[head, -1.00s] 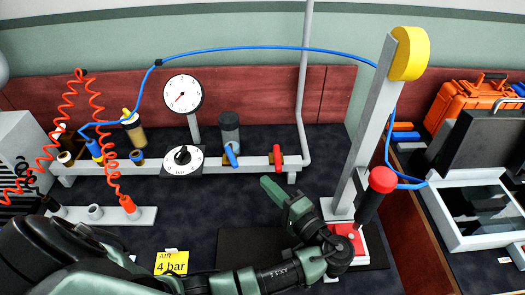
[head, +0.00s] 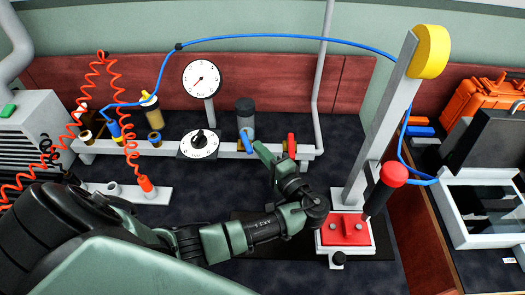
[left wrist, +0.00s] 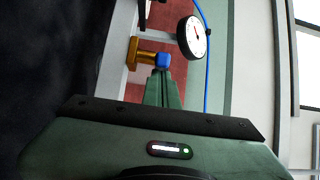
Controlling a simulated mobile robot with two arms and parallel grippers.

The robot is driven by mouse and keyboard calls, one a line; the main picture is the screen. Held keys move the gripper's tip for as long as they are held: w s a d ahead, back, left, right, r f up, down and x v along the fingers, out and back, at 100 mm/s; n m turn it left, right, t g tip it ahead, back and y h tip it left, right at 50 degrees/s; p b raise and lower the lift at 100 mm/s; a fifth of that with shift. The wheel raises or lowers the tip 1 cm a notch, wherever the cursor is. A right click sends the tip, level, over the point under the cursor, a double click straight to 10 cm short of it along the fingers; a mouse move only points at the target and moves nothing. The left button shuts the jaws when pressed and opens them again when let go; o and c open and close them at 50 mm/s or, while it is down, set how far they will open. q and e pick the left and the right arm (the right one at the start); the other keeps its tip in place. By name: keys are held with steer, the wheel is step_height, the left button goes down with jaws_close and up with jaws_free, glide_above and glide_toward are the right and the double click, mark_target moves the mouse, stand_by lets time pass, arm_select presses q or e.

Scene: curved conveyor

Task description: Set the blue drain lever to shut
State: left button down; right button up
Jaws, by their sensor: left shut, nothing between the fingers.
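The blue drain lever (head: 246,141) sits on the grey manifold bar (head: 222,151), below a dark-topped grey cylinder (head: 245,113). It slants down toward the lower right in the head view. My left gripper (head: 259,147) is shut and empty, its green fingertips right beside the lever. In the left wrist view, the lever's blue end (left wrist: 163,60) shows just beyond the shut fingertips (left wrist: 164,74), with a brass valve body (left wrist: 143,56) to its left. I cannot tell whether fingertips and lever touch. My right gripper is not in view.
A red lever (head: 291,146) stands close to the right of my gripper. A round gauge (head: 202,78) and a black-knobbed dial (head: 199,144) are to the left.

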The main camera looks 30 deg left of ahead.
mark_target(251, 153)
arm_select(q)
steer(key=s+m+t+h+p, duration=0.1)
steer(key=t, duration=0.1)
steer(key=s+a+m+t+h+p, duration=0.1)
steer(key=m+t+p, duration=0.1)
steer(key=shift+s+a+h, duration=0.15)
steer(key=shift+s+h, duration=0.15)
steer(key=shift+s, duration=0.1)
steer(key=shift+w, duration=0.1)
steer(key=shift+f, duration=0.15)
